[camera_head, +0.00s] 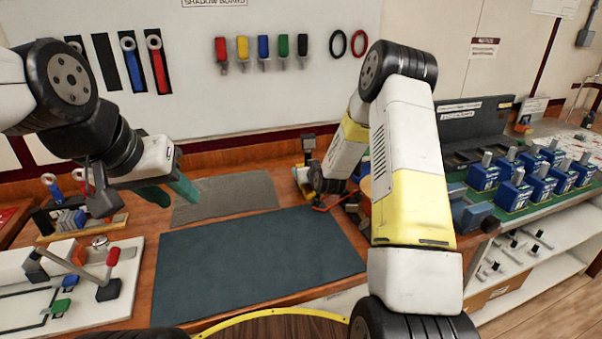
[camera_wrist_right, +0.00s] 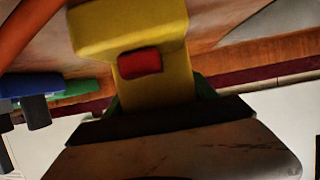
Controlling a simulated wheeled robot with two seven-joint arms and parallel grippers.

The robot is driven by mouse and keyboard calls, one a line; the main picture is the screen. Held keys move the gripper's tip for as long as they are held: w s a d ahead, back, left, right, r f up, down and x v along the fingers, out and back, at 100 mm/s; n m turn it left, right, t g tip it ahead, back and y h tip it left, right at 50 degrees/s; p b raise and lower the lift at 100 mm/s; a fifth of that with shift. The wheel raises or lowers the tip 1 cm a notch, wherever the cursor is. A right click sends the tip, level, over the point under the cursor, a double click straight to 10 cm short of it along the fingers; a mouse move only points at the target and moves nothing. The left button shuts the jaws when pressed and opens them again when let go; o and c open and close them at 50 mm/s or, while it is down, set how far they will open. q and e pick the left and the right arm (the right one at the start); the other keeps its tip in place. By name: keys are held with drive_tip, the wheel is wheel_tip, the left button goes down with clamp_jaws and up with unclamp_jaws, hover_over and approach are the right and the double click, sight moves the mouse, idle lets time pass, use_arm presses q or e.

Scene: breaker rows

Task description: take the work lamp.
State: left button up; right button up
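The work lamp (camera_head: 302,178) stands on the bench behind the mats, partly hidden by my right arm. In the right wrist view a yellow body with a red button (camera_wrist_right: 140,63), which appears to be the lamp, fills the upper middle, very close. My right gripper (camera_wrist_right: 158,100) is at this yellow body, with green edges showing on both sides of it. A dark part in front hides the fingers, so their grip is unclear. My left gripper (camera_head: 167,190) is open and empty above the left end of the grey mat.
A dark teal mat (camera_head: 255,262) and a grey mat (camera_head: 235,195) lie bare. A switch panel (camera_head: 75,285) is at the left, blue breakers (camera_head: 515,190) at the right. Tools hang on the shadow board (camera_head: 200,100). An orange cord (camera_head: 328,207) runs near the lamp.

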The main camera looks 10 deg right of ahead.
clamp_jaws()
drive_tip(key=shift+r, duration=0.2)
